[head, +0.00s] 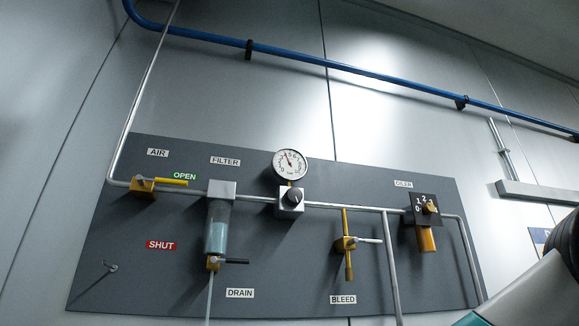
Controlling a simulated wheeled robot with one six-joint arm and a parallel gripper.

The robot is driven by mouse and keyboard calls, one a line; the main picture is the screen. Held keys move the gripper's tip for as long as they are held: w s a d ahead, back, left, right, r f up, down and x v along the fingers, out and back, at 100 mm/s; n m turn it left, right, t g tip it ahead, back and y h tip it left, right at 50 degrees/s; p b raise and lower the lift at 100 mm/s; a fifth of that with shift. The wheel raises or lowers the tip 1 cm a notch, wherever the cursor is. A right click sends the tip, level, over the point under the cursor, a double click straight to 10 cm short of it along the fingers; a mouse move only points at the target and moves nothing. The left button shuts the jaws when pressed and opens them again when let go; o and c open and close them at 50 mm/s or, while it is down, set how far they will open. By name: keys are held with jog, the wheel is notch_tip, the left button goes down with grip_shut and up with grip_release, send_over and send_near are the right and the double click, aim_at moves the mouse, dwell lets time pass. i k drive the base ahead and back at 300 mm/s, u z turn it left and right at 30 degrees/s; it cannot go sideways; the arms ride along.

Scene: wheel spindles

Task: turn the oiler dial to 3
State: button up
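The oiler (424,236) is at the right of the dark wall panel, under the OILER label (403,184). Its dial (430,208) is a small orange knob on a black plate with white numbers around it. I can read 0, 1 and 2, and the mark to the right of 2 is too small to read surely. The knob seems to point toward the upper left, but which number it marks is unclear. An amber bowl hangs below the plate. My gripper is not in view; part of my arm shows at the lower right.
The dark panel (140,285) also bears a yellow air valve (160,184), filter (217,225), drain valve (214,262), gauge (290,164), regulator (291,201) and bleed valve (347,244). A vertical pipe (467,255) runs right of the oiler. A grey ledge (540,193) juts out farther right.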

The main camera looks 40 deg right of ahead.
aim_at(428, 208)
jog(key=z, duration=0.05)
jog(key=k, duration=0.35)
jog(key=z, duration=0.6)
jog(key=i, duration=0.6)
jog(key=z, duration=3.5)
jog(key=i, duration=0.6)
jog(key=u, duration=0.5)
